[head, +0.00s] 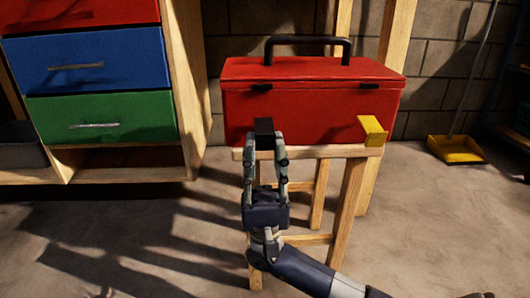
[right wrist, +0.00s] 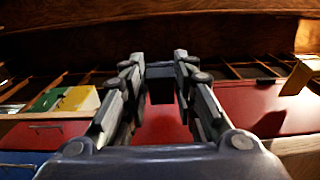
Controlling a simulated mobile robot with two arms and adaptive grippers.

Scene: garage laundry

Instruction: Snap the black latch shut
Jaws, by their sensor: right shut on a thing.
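A red toolbox (head: 310,110) with a closed lid and a black top handle (head: 308,42) stands on a small wooden stool (head: 345,151). The right wrist view shows the dark latch (right wrist: 160,88) between the two fingers (right wrist: 161,75). A yellow latch (head: 372,131) juts out at the right of the front. My left gripper is not in view.
A wooden shelf unit with red, blue (head: 90,62) and green (head: 100,117) drawers stands on the left. A yellow dustpan (head: 456,149) lies on the floor at right. A block wall is behind. The floor in front of the stool is clear.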

